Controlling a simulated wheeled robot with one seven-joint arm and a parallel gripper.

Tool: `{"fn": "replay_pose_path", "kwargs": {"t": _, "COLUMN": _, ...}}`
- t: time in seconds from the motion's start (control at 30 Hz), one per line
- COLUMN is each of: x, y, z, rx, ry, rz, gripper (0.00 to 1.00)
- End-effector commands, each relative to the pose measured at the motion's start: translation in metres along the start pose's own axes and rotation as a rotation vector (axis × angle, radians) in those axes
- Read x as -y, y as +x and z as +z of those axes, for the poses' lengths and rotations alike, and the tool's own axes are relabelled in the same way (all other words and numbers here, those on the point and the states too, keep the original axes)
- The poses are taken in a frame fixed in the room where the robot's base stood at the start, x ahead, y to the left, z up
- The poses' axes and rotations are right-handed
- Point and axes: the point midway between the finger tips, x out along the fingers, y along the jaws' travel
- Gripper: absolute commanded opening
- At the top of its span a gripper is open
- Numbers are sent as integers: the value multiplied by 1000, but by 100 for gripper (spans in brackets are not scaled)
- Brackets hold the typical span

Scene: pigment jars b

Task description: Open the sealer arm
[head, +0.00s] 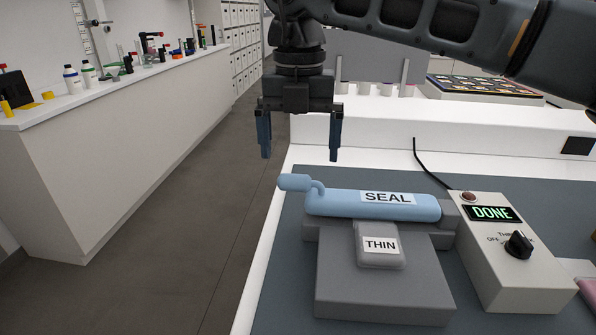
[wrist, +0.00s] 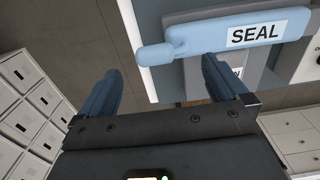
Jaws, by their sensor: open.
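The sealer arm (head: 370,204) is a light blue bar labelled SEAL, lying lowered across the grey sealer base (head: 384,290), with a knob handle (head: 294,182) at its left end. A small grey piece labelled THIN (head: 380,246) sits at the front, under or against the bar. My gripper (head: 300,150) is open and empty, pointing down above and just behind the handle, apart from it. In the wrist view the sealer arm (wrist: 225,38) is beyond the open fingers (wrist: 160,85), with its handle (wrist: 155,54) near the gap between them.
A control box (head: 515,265) with a lit DONE display, a red lamp and a black knob stands right of the sealer. A black cable runs behind it. A white ledge (head: 450,130) runs behind the mat. The floor left of the table is clear.

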Motion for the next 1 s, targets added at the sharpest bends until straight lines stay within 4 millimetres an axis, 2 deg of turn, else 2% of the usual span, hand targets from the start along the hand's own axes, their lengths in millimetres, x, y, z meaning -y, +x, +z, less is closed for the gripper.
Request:
{"fn": "replay_pose_path", "kwargs": {"t": 0.2, "x": 0, "y": 34, "z": -1, "rx": -4, "ry": -1, "rz": 2, "gripper": 100}}
{"fn": "replay_pose_path", "kwargs": {"t": 0.33, "x": -1, "y": 48, "z": -1, "rx": -4, "ry": -2, "rz": 3, "gripper": 100}}
{"fn": "replay_pose_path", "kwargs": {"t": 0.5, "x": -1, "y": 56, "z": -1, "rx": -1, "ry": -2, "rz": 3, "gripper": 100}}
{"fn": "replay_pose_path", "kwargs": {"t": 0.73, "x": -1, "y": 56, "z": -1, "rx": -1, "ry": -2, "rz": 3, "gripper": 100}}
{"fn": "replay_pose_path", "kwargs": {"t": 1.0, "x": -2, "y": 56, "z": -1, "rx": -1, "ry": -3, "rz": 4, "gripper": 74}}
